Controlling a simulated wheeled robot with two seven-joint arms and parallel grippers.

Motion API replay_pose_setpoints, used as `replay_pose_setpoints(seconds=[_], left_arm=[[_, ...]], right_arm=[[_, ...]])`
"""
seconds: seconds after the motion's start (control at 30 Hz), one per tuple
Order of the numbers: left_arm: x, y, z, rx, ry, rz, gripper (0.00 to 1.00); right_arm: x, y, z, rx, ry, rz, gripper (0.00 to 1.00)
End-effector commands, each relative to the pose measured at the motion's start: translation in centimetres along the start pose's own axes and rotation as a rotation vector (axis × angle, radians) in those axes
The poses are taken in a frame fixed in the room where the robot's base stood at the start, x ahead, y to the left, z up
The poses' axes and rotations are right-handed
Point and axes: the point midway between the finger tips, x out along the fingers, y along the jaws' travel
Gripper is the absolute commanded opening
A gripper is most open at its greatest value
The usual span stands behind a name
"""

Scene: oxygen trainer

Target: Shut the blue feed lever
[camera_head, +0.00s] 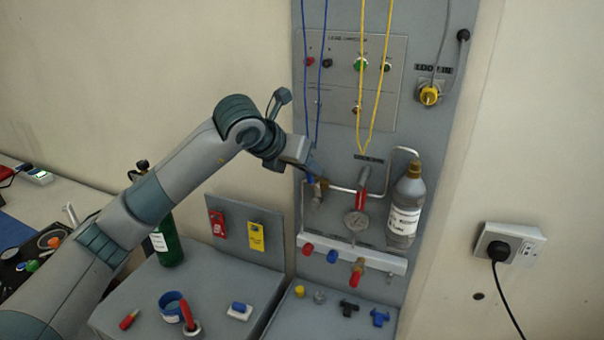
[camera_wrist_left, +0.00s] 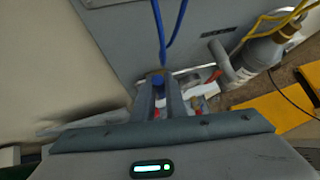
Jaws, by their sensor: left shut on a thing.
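The blue feed lever (camera_head: 310,179) is on the pipework at the left side of the grey wall panel, mostly hidden by my gripper. My left gripper (camera_head: 312,172) reaches it from the left and is shut on it. In the left wrist view a blue piece (camera_wrist_left: 158,81) shows between the two fingers of my left gripper (camera_wrist_left: 160,90). The lever's exact angle is hard to tell. My right gripper is not in view.
Blue cords (camera_head: 315,80) hang just above the gripper; yellow cords (camera_head: 372,90) hang to the right. A red lever (camera_head: 362,178), a gauge (camera_head: 356,221) and a grey bottle (camera_head: 406,205) are close by. Below, a shelf (camera_head: 330,325) holds small coloured parts.

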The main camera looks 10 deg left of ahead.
Motion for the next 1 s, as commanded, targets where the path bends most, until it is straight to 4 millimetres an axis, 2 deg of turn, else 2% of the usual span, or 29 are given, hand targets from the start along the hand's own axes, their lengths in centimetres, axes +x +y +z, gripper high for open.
replay_pose_setpoints(seconds=[0.03,0.2,0.77,0.8,0.87,1.0], left_arm=[[0.3,-0.3,-0.3,0.025,0.006,0.021,0.0],[0.4,-0.8,-0.2,0.079,0.024,0.074,0.0],[0.4,-1.1,-0.2,0.11,0.038,0.104,0.0],[0.4,-1.1,-0.3,0.11,0.038,0.104,0.14],[0.4,-1.1,-0.2,0.109,0.037,0.104,0.28],[0.4,-1.1,-0.1,0.109,0.035,0.104,0.3]], right_arm=[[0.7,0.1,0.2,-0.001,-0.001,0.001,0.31],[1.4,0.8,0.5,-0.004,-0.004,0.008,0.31],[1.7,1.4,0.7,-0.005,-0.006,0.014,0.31],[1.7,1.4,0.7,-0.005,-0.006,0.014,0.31],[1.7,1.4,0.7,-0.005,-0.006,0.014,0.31],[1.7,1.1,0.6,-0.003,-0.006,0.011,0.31]])
